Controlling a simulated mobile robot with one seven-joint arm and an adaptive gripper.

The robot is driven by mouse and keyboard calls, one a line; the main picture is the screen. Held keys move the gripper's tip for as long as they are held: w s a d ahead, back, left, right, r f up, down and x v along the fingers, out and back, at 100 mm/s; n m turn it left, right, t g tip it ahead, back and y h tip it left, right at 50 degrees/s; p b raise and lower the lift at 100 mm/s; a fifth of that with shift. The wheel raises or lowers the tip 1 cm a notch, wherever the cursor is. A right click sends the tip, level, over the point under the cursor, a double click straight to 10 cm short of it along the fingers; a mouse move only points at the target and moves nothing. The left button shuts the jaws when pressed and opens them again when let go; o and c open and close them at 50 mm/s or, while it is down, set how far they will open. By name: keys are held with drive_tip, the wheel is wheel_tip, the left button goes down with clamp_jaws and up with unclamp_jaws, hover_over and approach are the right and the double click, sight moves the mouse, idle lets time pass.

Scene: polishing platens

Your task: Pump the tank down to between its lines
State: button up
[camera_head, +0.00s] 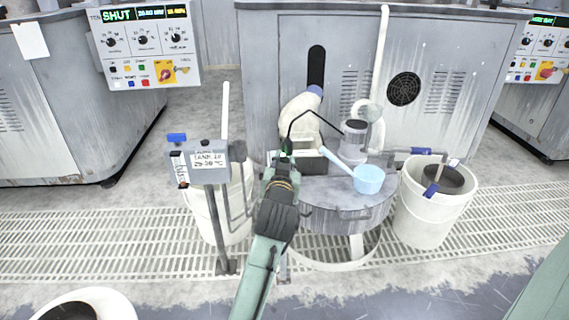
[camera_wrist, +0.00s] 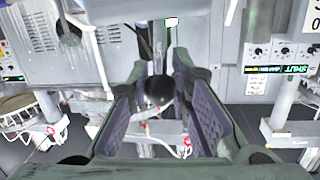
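The round grey tank (camera_head: 330,215) stands in the middle of the head view, with a flat lid. A small grey pump motor (camera_head: 355,136) stands at its back. A light-blue dipper (camera_head: 368,180) lies on the lid, its handle toward my gripper (camera_head: 284,164). My gripper is at the tank's left edge. In the wrist view its purple-padded fingers (camera_wrist: 163,78) are apart. A dark rounded thing (camera_wrist: 158,92) shows between them; I cannot tell if they touch it. The tank's lines and liquid level are not visible.
A control panel (camera_head: 145,45) reads "SHUT". Grating (camera_head: 90,235) crosses the floor.

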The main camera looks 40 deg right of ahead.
drive_tip(key=o, duration=0.5)
wheel_tip(320, 180, up, 10)
idle(0.6)
drive_tip(key=shift+c, duration=0.2)
